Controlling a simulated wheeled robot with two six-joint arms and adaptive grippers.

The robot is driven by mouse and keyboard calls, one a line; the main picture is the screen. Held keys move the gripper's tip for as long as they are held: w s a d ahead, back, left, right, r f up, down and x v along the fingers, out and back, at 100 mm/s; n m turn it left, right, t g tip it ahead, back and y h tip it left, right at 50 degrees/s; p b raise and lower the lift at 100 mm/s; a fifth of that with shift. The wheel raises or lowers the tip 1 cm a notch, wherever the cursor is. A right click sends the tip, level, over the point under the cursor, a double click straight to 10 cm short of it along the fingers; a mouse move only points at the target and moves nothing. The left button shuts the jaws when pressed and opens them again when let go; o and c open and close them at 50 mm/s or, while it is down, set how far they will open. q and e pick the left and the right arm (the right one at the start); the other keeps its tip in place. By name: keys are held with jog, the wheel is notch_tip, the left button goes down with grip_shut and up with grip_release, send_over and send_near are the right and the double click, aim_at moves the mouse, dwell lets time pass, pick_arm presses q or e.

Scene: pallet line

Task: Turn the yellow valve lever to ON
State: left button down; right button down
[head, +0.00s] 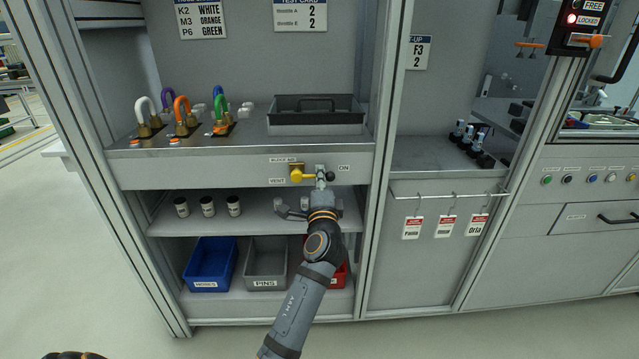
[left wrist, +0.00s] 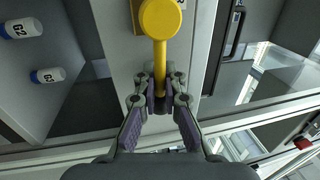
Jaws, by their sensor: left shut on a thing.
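The yellow valve lever (head: 308,176) is on the front panel below the workbench top, its yellow hub (head: 296,174) at the left end. The lever lies about level and points right, toward the ON label (head: 343,168). The VENT label (head: 277,181) is left of the hub. My left gripper (head: 321,177) is at the lever's right end. In the left wrist view the yellow lever (left wrist: 160,65) runs down from its round hub into my left gripper (left wrist: 160,98), whose fingers are shut on its end. The fingers hide the lever's tip. My right gripper is not in view.
A frame post (head: 385,160) rises to the right.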

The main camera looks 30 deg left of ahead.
pick_arm(q)
jog(key=shift+n, duration=0.3)
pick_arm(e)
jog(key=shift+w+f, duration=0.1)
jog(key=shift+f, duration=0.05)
pick_arm(q)
jog(key=c, duration=1.5)
grip_release()
jog(key=shift+r, duration=0.1)
jog(key=shift+o, duration=0.2)
